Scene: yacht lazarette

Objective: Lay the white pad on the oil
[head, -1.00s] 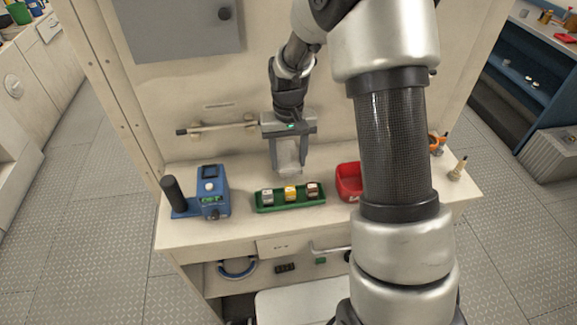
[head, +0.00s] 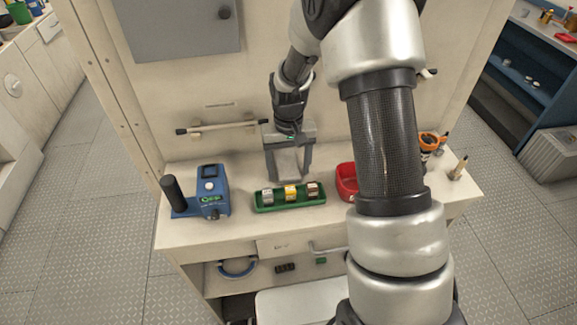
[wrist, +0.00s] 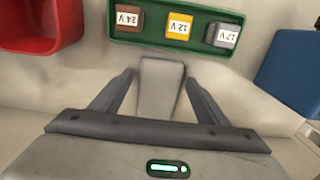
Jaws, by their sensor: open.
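My gripper (head: 288,176) is open, fingers pointing down, over the back of the bench just behind a green tray. Between its fingers is a pale grey-white slab, perhaps the white pad (head: 287,163). It also shows between the two fingers in the wrist view (wrist: 160,88), with gaps on both sides. I cannot tell whether it rests on the bench. I make out no oil in either view; any beneath the slab or gripper is hidden.
The green tray (head: 262,208) holds three labelled blocks, grey, yellow and brown. A blue device (head: 209,190) stands left, a red bin (head: 346,181) right, partly behind my arm. A wall rail (head: 225,127) runs behind.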

